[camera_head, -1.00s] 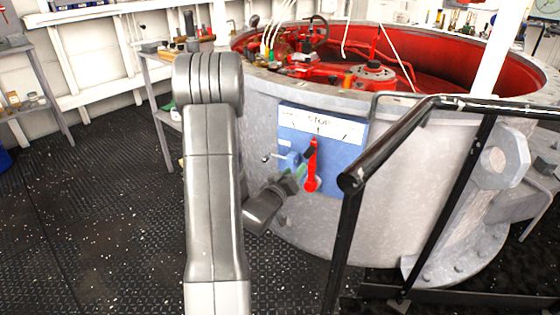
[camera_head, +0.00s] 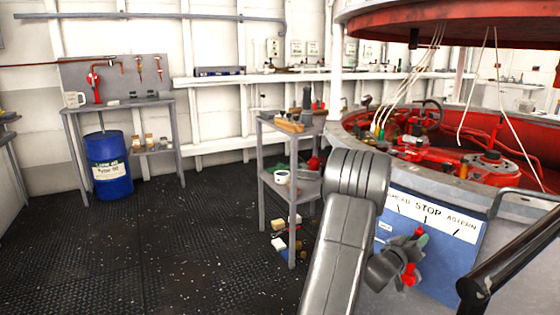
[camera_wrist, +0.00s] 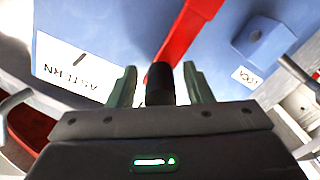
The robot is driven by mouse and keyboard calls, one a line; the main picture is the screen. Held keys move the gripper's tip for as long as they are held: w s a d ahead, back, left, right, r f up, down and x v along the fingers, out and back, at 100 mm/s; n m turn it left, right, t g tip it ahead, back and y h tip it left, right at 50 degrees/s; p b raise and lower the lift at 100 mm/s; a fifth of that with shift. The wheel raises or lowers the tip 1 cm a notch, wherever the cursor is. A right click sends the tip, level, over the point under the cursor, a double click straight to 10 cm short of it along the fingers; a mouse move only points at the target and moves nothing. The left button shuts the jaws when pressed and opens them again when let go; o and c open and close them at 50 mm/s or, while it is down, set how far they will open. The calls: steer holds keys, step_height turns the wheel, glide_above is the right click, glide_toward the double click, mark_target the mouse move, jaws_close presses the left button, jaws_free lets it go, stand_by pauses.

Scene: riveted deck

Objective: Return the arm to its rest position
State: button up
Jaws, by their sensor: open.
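My gripper (camera_head: 418,246) is in front of the blue panel (camera_head: 462,250) on the side of the big grey drum. In the wrist view my gripper (camera_wrist: 160,84) is open, with green fingers on either side of the black grip (camera_wrist: 160,86) of a red lever (camera_wrist: 188,32). Gaps show between the grip and both fingers. The lever also shows in the head view (camera_head: 409,276), partly hidden by my gripper.
A black railing (camera_head: 505,262) stands close on the right. A grey shelf stand (camera_head: 291,185) with tools is left of my arm. A blue barrel (camera_head: 108,168) stands by a wall table further left.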

steer(key=shift+w+d, duration=0.25)
steer(key=shift+d, duration=0.15)
steer(key=shift+s+d, duration=0.1)
